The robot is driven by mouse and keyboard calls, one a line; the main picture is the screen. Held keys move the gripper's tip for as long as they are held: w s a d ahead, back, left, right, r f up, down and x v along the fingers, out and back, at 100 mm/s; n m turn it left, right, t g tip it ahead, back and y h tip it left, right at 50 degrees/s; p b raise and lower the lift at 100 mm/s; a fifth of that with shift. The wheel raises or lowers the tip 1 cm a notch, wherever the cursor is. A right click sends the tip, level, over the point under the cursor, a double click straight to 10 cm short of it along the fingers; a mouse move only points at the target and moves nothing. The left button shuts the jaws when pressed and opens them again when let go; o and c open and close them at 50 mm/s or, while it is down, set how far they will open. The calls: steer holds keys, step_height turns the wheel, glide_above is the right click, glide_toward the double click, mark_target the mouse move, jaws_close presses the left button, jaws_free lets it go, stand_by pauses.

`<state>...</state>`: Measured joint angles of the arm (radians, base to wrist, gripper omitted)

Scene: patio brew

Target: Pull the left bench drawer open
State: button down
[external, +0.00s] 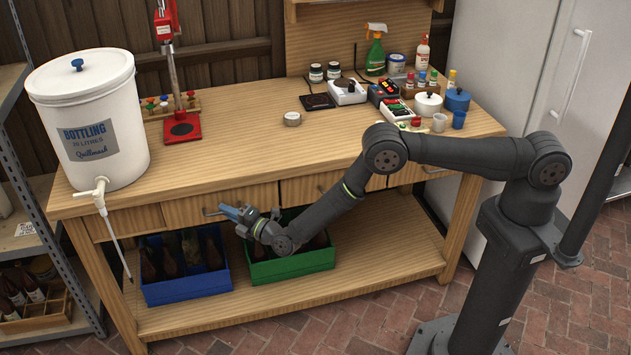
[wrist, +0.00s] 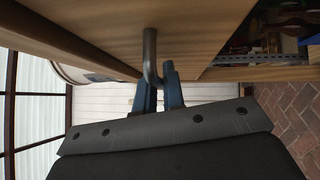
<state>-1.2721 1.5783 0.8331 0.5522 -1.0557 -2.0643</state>
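The left bench drawer (external: 183,208) is in the front of the wooden bench, and its front looks flush with the bench face. Its metal bar handle (external: 209,212) shows beside my gripper (external: 232,212), which reaches in from the right. In the wrist view, the handle (wrist: 150,50) runs down from the wooden drawer front (wrist: 105,30) to between the blue fingers of my gripper (wrist: 160,90). The narrow gap between the fingers looks about as wide as the bar, so my gripper looks shut on it. The exact contact is partly hidden.
A blue crate (external: 188,290) and a green crate (external: 292,267) with bottles stand on the lower shelf below the drawers. A white bottling bucket (external: 125,150) stands on the bench, its tube hanging at the left. Brick floor in front is clear.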

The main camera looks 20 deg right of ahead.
steer(key=s, duration=3.2)
steer(key=c, duration=1.8)
jaws_free()
steer(key=shift+w, duration=0.1)
steer(key=v, duration=1.7)
steer(key=shift+d, duration=0.2)
steer(key=shift+a, duration=0.1)
